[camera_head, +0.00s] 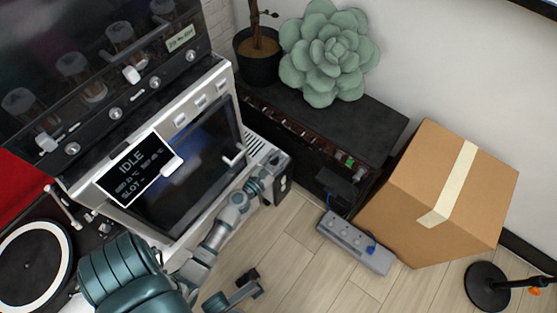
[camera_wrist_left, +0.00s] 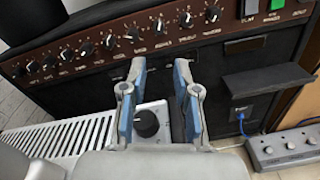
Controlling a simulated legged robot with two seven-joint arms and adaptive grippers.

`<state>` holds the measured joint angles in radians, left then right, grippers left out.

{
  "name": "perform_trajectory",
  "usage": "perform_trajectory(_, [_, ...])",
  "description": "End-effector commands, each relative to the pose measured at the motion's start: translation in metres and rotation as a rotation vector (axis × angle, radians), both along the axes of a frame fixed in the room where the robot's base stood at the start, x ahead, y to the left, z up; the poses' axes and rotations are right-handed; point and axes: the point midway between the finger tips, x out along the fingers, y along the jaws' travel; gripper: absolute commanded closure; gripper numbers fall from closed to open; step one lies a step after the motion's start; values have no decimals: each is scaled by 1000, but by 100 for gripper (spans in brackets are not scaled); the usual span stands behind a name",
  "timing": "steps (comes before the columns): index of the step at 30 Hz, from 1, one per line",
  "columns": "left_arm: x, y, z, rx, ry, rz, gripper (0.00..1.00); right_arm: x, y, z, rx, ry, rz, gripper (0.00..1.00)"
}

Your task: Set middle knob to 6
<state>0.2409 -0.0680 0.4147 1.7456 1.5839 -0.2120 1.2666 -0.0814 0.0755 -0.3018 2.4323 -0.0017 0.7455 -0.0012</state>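In the left wrist view, my left gripper (camera_wrist_left: 160,72) is open, its two blue-padded fingers apart with nothing held. A large black knob (camera_wrist_left: 147,123) on a pale panel shows between the fingers. I cannot tell whether a finger touches it. Beyond the fingertips, a brown amplifier panel (camera_wrist_left: 225,30) carries a row of small knobs with pale caps. Their settings are too small to read, and I cannot tell which is the middle one. In the head view my left gripper (camera_head: 270,168) is by the amplifier's left end. A dark part low in that view may be my right gripper (camera_head: 245,286).
A grey box with several small knobs (camera_head: 355,242) lies on the floor, beside a cardboard box (camera_head: 450,190). A succulent (camera_head: 330,50) and a dark pot (camera_head: 258,62) stand on the amplifier. An oven-like machine (camera_head: 190,150) is at left. Bare floor lies in front.

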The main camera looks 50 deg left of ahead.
Motion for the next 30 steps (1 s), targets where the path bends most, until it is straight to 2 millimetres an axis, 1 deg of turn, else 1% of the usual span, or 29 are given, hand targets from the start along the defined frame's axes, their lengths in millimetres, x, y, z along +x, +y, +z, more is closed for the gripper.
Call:
perform_trajectory(1, [-5,-1,0,-2,0,0,70,0,0,0,0,0,0,70])
perform_trajectory(4, [-10,-2,0,1,1,-1,70,0,0,0,0,0,0,70])
perform_trajectory(13, [-11,-2,0,3,1,0,70,1,0,-1,0,2,0,70])
perform_trajectory(15, [-11,-2,1,31,12,3,70,1,0,1,-1,4,0,70])
perform_trajectory(17, [-12,-2,1,109,39,11,70,1,1,3,-5,13,1,70])
perform_trajectory(20, [-15,1,2,352,132,34,70,2,2,9,-20,54,0,70])
perform_trajectory(23, [-21,6,2,691,251,56,70,5,4,13,-42,118,2,70])
perform_trajectory(24, [-24,8,3,837,295,63,70,7,5,14,-51,147,3,70])
perform_trajectory(29, [-34,9,13,1411,435,74,70,11,8,13,-88,264,6,70])
perform_trajectory(30, [-36,8,15,1554,460,74,70,12,9,13,-97,295,7,70])
